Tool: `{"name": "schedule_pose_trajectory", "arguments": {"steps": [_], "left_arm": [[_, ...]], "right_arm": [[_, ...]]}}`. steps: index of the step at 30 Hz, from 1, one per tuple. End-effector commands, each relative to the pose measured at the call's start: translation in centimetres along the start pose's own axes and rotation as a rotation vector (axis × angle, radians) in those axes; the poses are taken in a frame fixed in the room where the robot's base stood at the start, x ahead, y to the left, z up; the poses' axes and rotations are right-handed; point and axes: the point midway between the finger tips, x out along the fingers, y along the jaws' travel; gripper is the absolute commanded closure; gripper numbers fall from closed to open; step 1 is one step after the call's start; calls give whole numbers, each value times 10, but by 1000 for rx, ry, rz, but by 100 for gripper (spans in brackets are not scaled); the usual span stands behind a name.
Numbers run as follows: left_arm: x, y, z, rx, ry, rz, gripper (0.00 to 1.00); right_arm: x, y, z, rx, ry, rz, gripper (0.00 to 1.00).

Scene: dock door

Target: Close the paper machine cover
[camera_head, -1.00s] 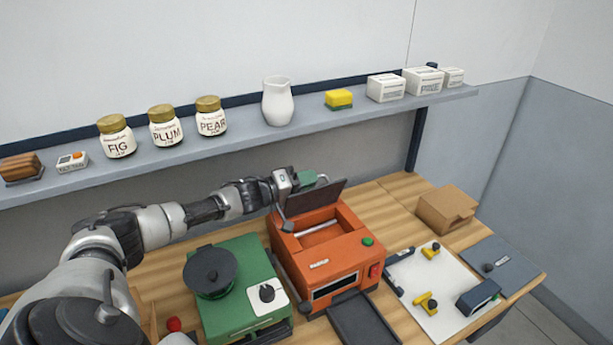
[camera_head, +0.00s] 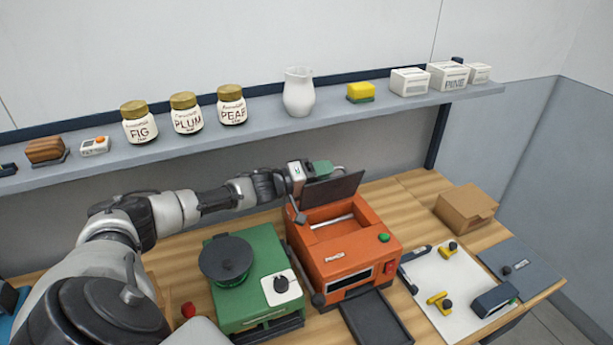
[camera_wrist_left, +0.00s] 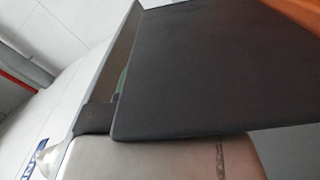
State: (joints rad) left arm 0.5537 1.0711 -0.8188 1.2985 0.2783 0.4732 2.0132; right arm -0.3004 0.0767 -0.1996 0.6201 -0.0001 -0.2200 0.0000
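The orange paper machine (camera_head: 345,250) stands on the wooden bench in the head view, with a small label on its front. Its dark cover (camera_head: 334,188) stands raised at the back edge, and the opening below shows a light roller. My left gripper (camera_head: 299,206) is at the cover's left side, close behind or against it; whether it touches is unclear. In the left wrist view the dark cover panel (camera_wrist_left: 210,75) fills much of the picture, with a grey finger-like part (camera_wrist_left: 150,158) just below it. The finger gap is hidden. My right gripper is not in view.
A green machine (camera_head: 250,290) with a round black lid stands left of the paper machine. A dark tray (camera_head: 376,318) lies in front. A white board (camera_head: 450,285) with yellow fittings and a cardboard box (camera_head: 466,209) are to the right. A shelf (camera_head: 330,112) with jars runs above.

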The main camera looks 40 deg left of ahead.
Motion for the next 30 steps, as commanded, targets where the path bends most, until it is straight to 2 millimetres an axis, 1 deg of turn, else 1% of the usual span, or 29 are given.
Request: {"name": "schedule_pose_trajectory", "arguments": {"steps": [2,9,15,21,30], "left_arm": [[-16,-6,2,3,-2,-7,64],[-63,-7,1,2,-2,-9,64],[-88,-5,0,2,-1,-7,64],[-98,-3,-1,2,0,-4,64],[-99,-2,-2,2,0,-3,64]], "right_arm": [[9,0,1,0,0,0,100],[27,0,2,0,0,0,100],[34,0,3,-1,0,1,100],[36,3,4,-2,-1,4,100],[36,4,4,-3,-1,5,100]]}}
